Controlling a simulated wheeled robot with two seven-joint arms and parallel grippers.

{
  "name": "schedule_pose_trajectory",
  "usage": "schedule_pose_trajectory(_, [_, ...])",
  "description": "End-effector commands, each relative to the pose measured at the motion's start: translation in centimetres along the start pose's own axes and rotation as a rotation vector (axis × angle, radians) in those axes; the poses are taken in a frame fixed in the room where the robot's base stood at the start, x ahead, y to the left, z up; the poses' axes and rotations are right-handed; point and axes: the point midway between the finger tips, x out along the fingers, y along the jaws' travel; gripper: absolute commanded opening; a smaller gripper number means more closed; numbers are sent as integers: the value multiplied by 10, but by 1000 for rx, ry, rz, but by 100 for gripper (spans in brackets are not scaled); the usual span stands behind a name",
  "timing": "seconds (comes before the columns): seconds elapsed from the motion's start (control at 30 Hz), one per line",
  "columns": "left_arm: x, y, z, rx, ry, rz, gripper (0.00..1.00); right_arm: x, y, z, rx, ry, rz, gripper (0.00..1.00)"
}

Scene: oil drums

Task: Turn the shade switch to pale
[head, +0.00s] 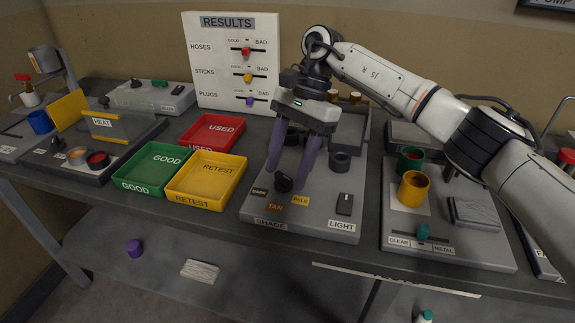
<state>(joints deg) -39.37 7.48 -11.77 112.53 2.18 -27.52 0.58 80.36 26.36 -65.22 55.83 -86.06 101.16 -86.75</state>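The shade switch is a black knob (284,184) on a grey panel (255,213) marked SHADE. Around its front are a DARK label (259,191), an orange TAN label (275,207) and a yellow PALE label (300,200). Which label the knob points at is too small to tell. Whether the fingers touch the knob cannot be told. My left gripper is not in view.
A LIGHT switch (344,204) and a dark ring (341,161) sit on the same panel, to the right. The yellow RETEST tray (237,191), green GOOD tray (125,175) and red USED tray (240,137) stand left. A yellow cup (413,188) stands on the right-hand panel.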

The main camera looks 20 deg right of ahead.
Motion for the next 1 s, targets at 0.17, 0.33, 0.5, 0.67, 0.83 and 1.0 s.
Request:
schedule_pose_trajectory(0.17, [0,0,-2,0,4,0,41,0,0,0,2,0,0,53])
schedule_pose_trajectory(0.33, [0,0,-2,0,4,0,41,-4,0,0,2,0,-1,53])
schedule_pose_trajectory(0.5, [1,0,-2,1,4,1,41,-28,-1,0,2,0,-4,53])
schedule_pose_trajectory(0.67, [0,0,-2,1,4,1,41,-62,-1,0,4,1,-4,53])
schedule_pose_trajectory(0.83, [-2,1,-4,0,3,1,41,-90,-1,1,2,1,-3,53])
schedule_pose_trajectory(1.0, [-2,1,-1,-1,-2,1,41,-102,0,0,1,0,0,53])
